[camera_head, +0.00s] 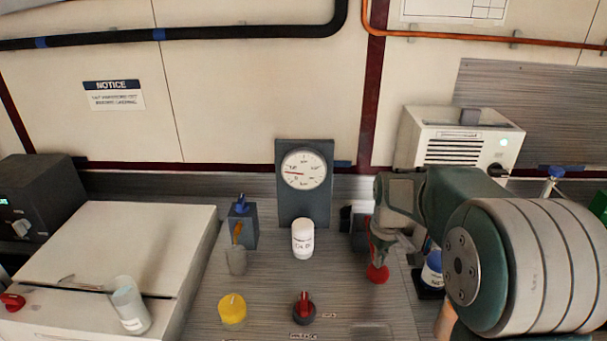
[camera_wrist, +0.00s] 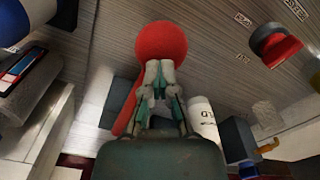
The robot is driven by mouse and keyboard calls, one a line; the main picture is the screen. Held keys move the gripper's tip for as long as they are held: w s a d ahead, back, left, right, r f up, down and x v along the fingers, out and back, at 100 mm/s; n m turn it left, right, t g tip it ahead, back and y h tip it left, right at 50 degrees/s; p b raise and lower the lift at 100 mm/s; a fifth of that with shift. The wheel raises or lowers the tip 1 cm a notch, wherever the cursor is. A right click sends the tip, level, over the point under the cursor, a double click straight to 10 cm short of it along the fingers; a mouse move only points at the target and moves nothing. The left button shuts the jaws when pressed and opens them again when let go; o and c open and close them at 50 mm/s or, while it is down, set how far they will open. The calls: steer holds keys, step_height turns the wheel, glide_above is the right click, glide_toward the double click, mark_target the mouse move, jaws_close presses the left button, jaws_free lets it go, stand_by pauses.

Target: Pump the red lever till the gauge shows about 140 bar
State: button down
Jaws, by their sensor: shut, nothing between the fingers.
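The red lever (camera_head: 377,273) shows its round knob just below my gripper (camera_head: 381,256), on the right part of the grey panel. In the wrist view the lever's red ball (camera_wrist: 160,38) is large, right beyond the fingertips of my gripper (camera_wrist: 158,72), and its red shaft runs down beside the left finger. The fingers are shut with nothing between them. They look touching or very near the ball; I cannot tell which. The round gauge (camera_head: 304,169) stands upright on a dark plate behind. Its red needle points left; the figures are too small to read surely.
A white labelled bottle (camera_head: 303,239) stands before the gauge. A red knob (camera_head: 304,305) and yellow button (camera_head: 232,309) are in front. A blue-capped bottle (camera_head: 432,269) stands close right of the lever. A clear cup (camera_head: 130,305) is on the left white box (camera_head: 135,245).

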steer(key=shift+r, duration=3.55)
steer(key=shift+f, duration=0.15)
steer(key=shift+f, duration=4.45)
steer(key=shift+r, duration=0.1)
steer(key=shift+r, duration=4.5)
steer(key=shift+f, duration=0.1)
